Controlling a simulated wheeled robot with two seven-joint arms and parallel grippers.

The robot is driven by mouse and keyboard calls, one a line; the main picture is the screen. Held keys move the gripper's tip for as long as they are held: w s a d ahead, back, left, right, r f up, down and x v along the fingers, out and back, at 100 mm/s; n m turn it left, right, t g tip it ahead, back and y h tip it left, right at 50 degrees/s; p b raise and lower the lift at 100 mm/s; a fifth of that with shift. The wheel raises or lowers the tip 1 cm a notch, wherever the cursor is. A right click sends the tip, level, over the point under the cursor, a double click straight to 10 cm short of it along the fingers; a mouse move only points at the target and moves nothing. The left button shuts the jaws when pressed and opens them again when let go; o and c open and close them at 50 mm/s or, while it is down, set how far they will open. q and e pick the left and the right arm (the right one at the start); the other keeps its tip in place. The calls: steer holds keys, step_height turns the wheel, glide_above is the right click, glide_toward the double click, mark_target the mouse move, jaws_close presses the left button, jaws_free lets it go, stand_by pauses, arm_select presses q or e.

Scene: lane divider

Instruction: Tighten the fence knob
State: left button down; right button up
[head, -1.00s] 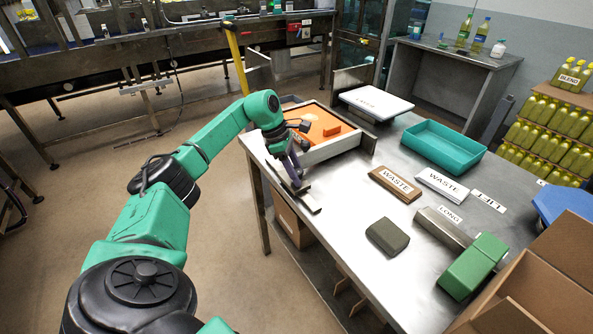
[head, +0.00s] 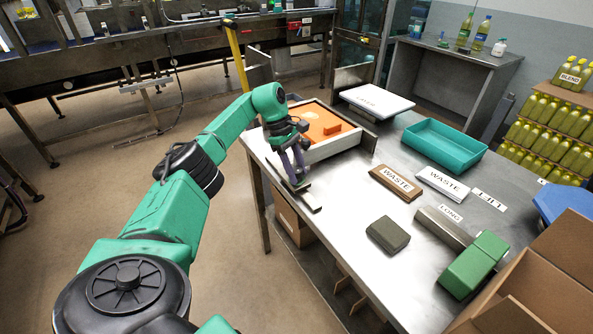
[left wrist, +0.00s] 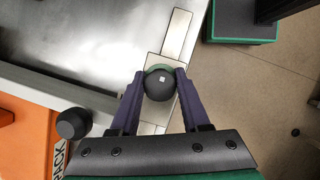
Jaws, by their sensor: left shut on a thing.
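A round black knob (left wrist: 161,86) with a small white square on top shows in the left wrist view. It sits over a green rim on a pale metal plate, in line with a narrow metal rail (left wrist: 177,32). My left gripper (left wrist: 160,90) is shut on this knob, one purple finger on each side. In the head view my left gripper (head: 299,178) points down at the table's left edge, over the dark rail (head: 310,202); the fingers and wrist hide the knob there. A second black knob (left wrist: 73,123) stands apart, to the left in the wrist view. My right gripper is not in view.
An orange-floored tray (head: 322,118) with pale walls lies just behind my left gripper. A teal bin (head: 446,144), WASTE signs (head: 396,182), a dark green block (head: 388,235) and a cardboard box (head: 545,275) are to the right. The table between is clear.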

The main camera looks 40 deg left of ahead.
arm_select(q)
steer(key=shift+w+r, duration=0.1)
steer(key=shift+r, duration=0.1)
steer(key=shift+c, duration=1.9)
jaws_free()
steer(key=shift+d, duration=0.1)
steer(key=shift+a+r, duration=0.15)
steer(key=shift+a, duration=0.05)
steer(key=p+v, duration=0.5)
steer(key=v, duration=0.9)
steer(key=shift+r, duration=0.15)
